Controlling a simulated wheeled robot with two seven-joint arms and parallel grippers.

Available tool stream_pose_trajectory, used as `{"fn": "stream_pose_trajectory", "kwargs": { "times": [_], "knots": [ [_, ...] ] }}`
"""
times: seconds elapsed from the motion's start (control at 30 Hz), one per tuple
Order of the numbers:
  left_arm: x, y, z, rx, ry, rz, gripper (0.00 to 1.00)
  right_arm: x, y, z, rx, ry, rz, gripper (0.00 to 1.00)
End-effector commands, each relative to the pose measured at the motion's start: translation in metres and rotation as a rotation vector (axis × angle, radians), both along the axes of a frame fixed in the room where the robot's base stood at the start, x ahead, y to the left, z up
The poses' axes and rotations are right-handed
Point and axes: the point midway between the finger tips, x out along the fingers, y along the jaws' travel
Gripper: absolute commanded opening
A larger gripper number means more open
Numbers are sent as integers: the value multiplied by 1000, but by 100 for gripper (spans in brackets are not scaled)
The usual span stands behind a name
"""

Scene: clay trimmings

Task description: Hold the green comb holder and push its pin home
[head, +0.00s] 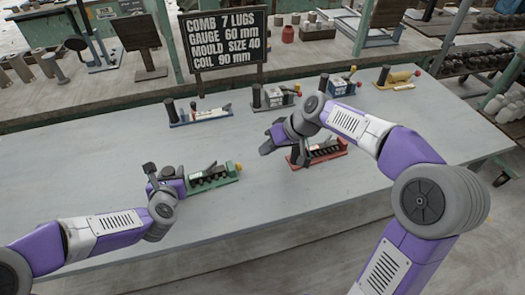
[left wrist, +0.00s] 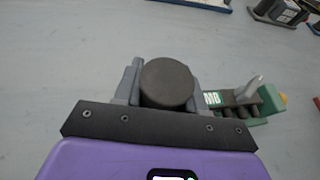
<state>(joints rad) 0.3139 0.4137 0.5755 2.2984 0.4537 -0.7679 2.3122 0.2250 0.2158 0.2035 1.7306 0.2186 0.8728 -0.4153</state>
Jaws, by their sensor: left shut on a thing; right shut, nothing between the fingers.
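The green comb holder (head: 229,180) lies on the table at centre left, with a row of dark lugs and a slanted grey lever on it. A small orange-yellow tip (head: 239,167), perhaps the pin, shows at its right end. My left gripper (head: 166,180) is shut on the dark round post at the holder's left end. In the left wrist view the post (left wrist: 166,84) stands between the fingers and the green body (left wrist: 268,108) shows to the right. My right gripper (head: 268,146) is shut and empty, right of the green holder and above the table.
A red comb holder (head: 330,155) lies just right of my right gripper, partly behind my arm. Blue (head: 205,117), grey and yellow (head: 400,80) holders stand farther back. A black sign (head: 226,42) stands behind the table. The front of the table (head: 260,215) is clear.

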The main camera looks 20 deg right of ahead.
Motion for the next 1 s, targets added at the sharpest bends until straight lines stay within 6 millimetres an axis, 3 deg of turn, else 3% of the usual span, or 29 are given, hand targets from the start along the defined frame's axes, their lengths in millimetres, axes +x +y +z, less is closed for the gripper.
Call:
{"fn": "stream_pose_trajectory", "kwargs": {
  "times": [0.3, 0.33, 0.5, 0.83, 1.0],
  "knots": [
    [-2, -1, -4, -2, 12, -4, 0, 0, 0, 0, 0, 0, 0, 0],
    [-2, -1, -4, -2, 12, -3, 44, 0, 0, 0, 0, 0, 0, 0],
    [-1, -1, -3, -1, 7, -2, 70, 0, 0, 0, 0, 0, 0, 0],
    [-3, 0, 0, 0, 2, -1, 70, 0, 0, 0, 0, 0, 0, 0],
    [-19, 3, 8, 1, 0, 0, 70, 0, 0, 0, 0, 0, 0, 0]
  ]
}}
